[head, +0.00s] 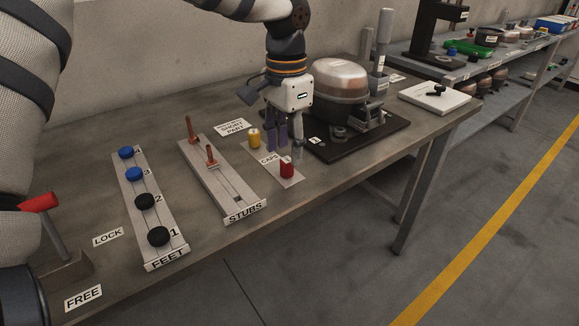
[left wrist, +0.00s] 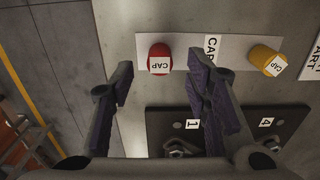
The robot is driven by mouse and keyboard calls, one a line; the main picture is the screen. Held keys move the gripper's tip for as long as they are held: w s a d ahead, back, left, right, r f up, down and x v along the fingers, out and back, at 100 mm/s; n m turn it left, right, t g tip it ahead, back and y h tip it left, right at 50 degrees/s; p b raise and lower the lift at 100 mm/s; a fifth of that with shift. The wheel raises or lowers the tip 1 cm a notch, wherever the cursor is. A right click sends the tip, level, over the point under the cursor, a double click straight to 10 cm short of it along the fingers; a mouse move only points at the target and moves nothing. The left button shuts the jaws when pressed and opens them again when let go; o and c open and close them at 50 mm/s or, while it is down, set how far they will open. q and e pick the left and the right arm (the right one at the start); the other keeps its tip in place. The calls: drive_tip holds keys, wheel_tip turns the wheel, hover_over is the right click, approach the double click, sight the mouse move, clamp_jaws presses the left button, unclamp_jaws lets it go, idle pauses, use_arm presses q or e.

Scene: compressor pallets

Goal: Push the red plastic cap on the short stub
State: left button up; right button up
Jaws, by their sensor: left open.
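The red plastic cap (head: 287,171) stands on the white CAPS strip (head: 289,183), towards its near end. It also shows in the left wrist view (left wrist: 160,51), ahead of and between the fingertips. My left gripper (head: 277,144) is open and empty, pointing down above the strip beside the compressor plate. Two copper-coloured stubs of different height, a taller one (head: 190,129) and a shorter one (head: 211,155), stand on the STUBS rack (head: 232,205). Whether the shorter one is the task's stub, I cannot tell. My right gripper is not in view.
A yellow cap (head: 254,139) stands at the strip's far end. The compressor (head: 340,82) sits on a black plate (head: 350,144) at right. A FEET rack (head: 165,251) holds blue and black feet. A red-handled lever (head: 39,203) is at left.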

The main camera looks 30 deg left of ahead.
sight(287, 159)
use_arm(q)
drive_tip(key=shift+f, duration=1.25)
drive_tip(key=shift+r+p, duration=0.1)
drive_tip(key=shift+p, duration=0.2)
idle(0.4)
clamp_jaws()
drive_tip(key=shift+r, duration=2.95)
